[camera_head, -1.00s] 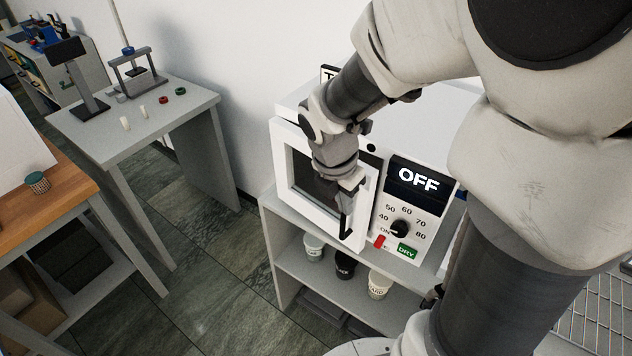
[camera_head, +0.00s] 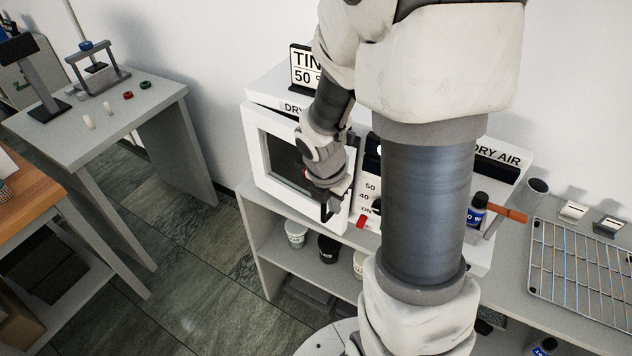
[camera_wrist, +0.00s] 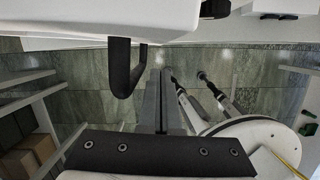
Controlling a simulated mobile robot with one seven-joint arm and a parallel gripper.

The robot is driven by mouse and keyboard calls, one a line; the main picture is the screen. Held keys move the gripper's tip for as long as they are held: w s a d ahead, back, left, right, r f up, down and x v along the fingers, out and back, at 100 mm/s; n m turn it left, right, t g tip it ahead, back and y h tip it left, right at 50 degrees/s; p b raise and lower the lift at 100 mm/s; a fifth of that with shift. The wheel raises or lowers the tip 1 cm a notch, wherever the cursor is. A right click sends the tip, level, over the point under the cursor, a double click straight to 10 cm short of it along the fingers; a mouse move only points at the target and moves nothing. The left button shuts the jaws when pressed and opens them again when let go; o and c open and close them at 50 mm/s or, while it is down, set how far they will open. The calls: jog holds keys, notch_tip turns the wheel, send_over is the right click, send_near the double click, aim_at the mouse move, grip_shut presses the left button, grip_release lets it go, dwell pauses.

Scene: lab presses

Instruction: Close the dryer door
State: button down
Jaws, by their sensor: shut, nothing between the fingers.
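The dryer (camera_head: 270,88) is a white box on a grey shelf unit. Its white-framed door (camera_head: 262,180) with a dark window is on the left of its front, and sits close against the body; I cannot tell whether it is fully shut. My gripper (camera_head: 328,208) is in front of the door's right side, by the dark handle. In the wrist view the black handle loop (camera_wrist: 121,70) hangs from the white door (camera_wrist: 100,22), just left of my gripper (camera_wrist: 164,75). The fingers are together and empty, beside the handle. My arm hides much of the control panel.
Cups (camera_head: 296,233) stand on the shelf below the dryer. A blue-labelled bottle (camera_head: 477,212) and a wire rack (camera_head: 580,268) are to the right. A grey table (camera_head: 150,100) with a small press stands at left. The floor (camera_head: 190,260) between is clear.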

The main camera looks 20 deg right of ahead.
jog(key=shift+w+d+r, duration=0.1)
jog(key=shift+w+d, duration=0.2)
jog(key=shift+d, duration=0.25)
jog(key=shift+w+d, duration=0.25)
jog(key=shift+d, duration=0.25)
jog(key=shift+p, duration=0.3)
jog(key=shift+w+d+n+p, duration=0.2)
jog(key=shift+w+d+p, duration=0.1)
jog(key=shift+d+p, duration=0.2)
jog(key=shift+w+d+n+p, duration=0.25)
jog(key=shift+d+p, duration=0.15)
jog(key=shift+d, duration=0.15)
jog(key=shift+a, duration=0.2)
